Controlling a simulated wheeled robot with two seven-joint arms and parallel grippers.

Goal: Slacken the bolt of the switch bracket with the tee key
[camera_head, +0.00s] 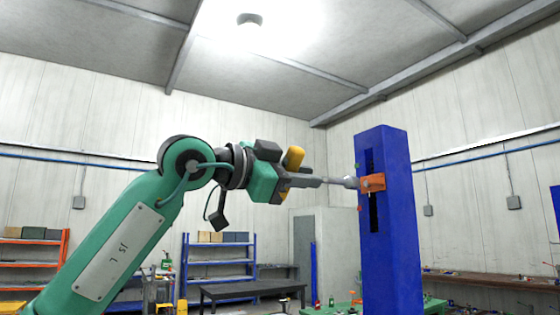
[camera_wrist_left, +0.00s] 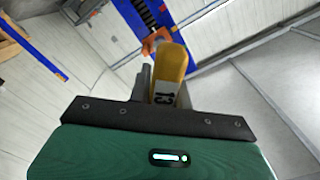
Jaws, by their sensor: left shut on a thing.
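The switch bracket (camera_head: 373,183) is a small orange block on the slotted face of a tall blue post (camera_head: 392,235). My left gripper (camera_head: 300,181) is shut on the tee key (camera_head: 340,182), to the left of the post. The key's yellow handle (camera_head: 293,158) sticks out above and below the fingers. Its grey shaft points level to the right, and its tip reaches the bracket. The bolt is hidden behind the tip, so I cannot tell how well they fit. The left wrist view shows the yellow handle (camera_wrist_left: 170,70) marked 13, with the orange bracket (camera_wrist_left: 154,42) beyond it.
A dark bench (camera_head: 252,290) and a blue shelf (camera_head: 217,262) stand at the back, with an orange shelf (camera_head: 30,262) at the left. A long workbench (camera_head: 490,285) with small items runs along the right wall. The air around the bracket is clear.

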